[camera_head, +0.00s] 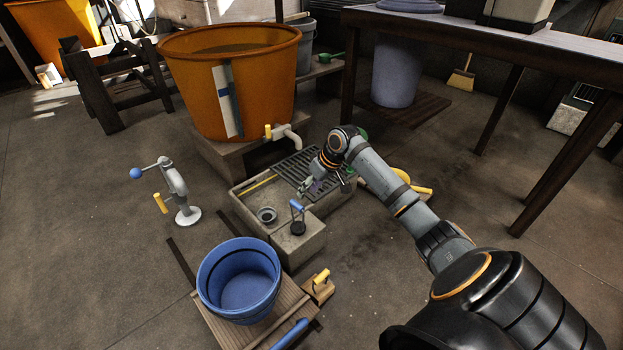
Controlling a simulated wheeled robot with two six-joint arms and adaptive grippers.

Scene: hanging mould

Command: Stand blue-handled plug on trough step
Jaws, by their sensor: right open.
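The plug with its blue handle (296,205) and dark round base (298,228) appears upright on the pale stone step (301,249) at the near end of the trough (243,207). My right gripper (307,187) is open, just above and behind the blue handle, and does not seem to hold it. A small gap or light contact between fingers and handle cannot be told apart. A dark round drain ring (266,215) is in the trough floor left of the plug. My left gripper is out of view.
A large orange tub (195,95) with a tap (287,135) stands behind the trough. A dark grate (297,170) covers the trough's far part. A blue bucket (240,285) stands in front on boards. A grey lever stand (178,190) is at left. Floor right of the trough is mostly clear.

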